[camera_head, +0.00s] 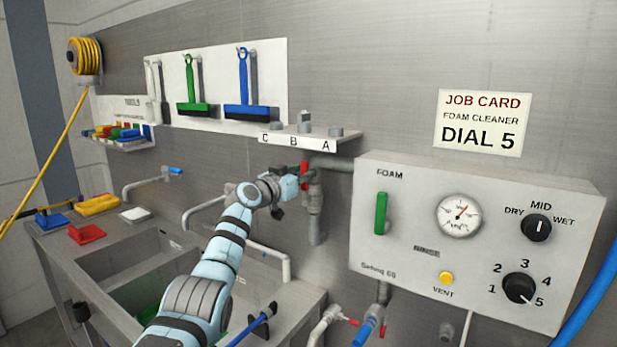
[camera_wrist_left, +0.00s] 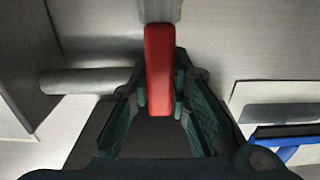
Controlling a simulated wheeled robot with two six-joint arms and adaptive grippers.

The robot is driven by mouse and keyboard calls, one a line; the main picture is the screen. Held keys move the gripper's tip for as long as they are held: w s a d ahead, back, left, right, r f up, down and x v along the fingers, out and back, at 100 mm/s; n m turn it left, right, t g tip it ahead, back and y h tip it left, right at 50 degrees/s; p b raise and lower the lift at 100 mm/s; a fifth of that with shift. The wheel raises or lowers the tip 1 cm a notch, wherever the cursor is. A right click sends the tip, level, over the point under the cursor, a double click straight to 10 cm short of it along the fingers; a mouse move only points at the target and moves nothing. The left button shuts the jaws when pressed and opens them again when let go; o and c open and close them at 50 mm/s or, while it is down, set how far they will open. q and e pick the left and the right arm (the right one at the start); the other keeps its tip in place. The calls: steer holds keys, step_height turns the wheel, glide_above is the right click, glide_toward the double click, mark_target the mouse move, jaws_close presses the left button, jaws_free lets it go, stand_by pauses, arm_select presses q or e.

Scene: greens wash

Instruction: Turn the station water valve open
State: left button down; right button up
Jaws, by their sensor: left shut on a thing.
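The station water valve has a red lever handle (camera_head: 305,172) on a grey vertical pipe (camera_head: 316,210) at the wall, left of the foam panel. My left gripper (camera_head: 292,186) is at this handle, its arm reaching up from the bottom of the head view. In the left wrist view the red handle (camera_wrist_left: 159,70) stands between the two dark green finger pads of my left gripper (camera_wrist_left: 160,110), which is shut on it. The handle looks upright, along the pipe. The valve body is partly hidden behind the gripper. My right gripper is not in view.
A foam panel (camera_head: 400,250) with a gauge and dials juts out at right. A shelf (camera_head: 305,133) marked C, B, A sits just above the valve. A sink (camera_head: 120,255) is below left. A blue squeegee (camera_head: 243,85) hangs on the wall.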

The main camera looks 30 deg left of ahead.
arm_select(q)
steer(key=shift+f, duration=0.15)
stand_by(0.3)
steer(key=c, duration=1.5)
jaws_free()
steer(key=shift+a, duration=0.15)
steer(key=s, duration=1.2)
steer(key=shift+a, duration=0.25)
steer(key=shift+w, duration=0.15)
